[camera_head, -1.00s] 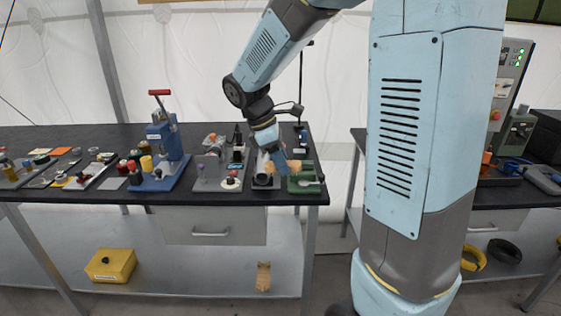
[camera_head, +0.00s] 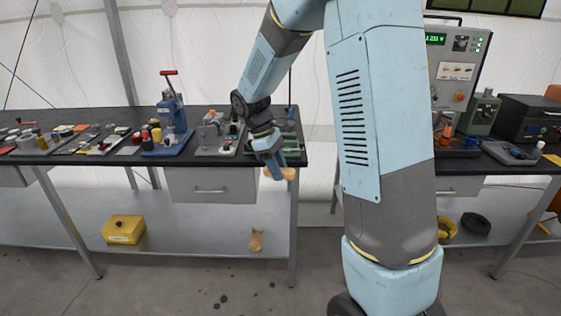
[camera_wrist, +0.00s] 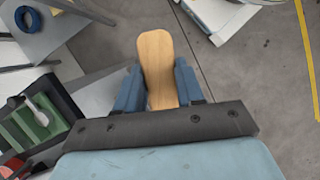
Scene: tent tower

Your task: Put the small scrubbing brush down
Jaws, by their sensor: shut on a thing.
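The small scrubbing brush shows as a tan wooden piece (camera_wrist: 157,68) between the two blue fingers in the wrist view. My gripper (camera_wrist: 158,88) is shut on it. In the head view the brush (camera_head: 288,174) sticks out beside my gripper (camera_head: 275,165), in front of the right end of the left bench. Bare floor lies under it in the wrist view. Its bristles cannot be made out.
The left bench's dark top (camera_head: 75,158) carries several tools, among them a blue press (camera_head: 172,125). A yellow box (camera_head: 124,229) and a tan block (camera_head: 256,239) lie on its lower shelf. A second bench with instruments stands at the right. Floor in front is free.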

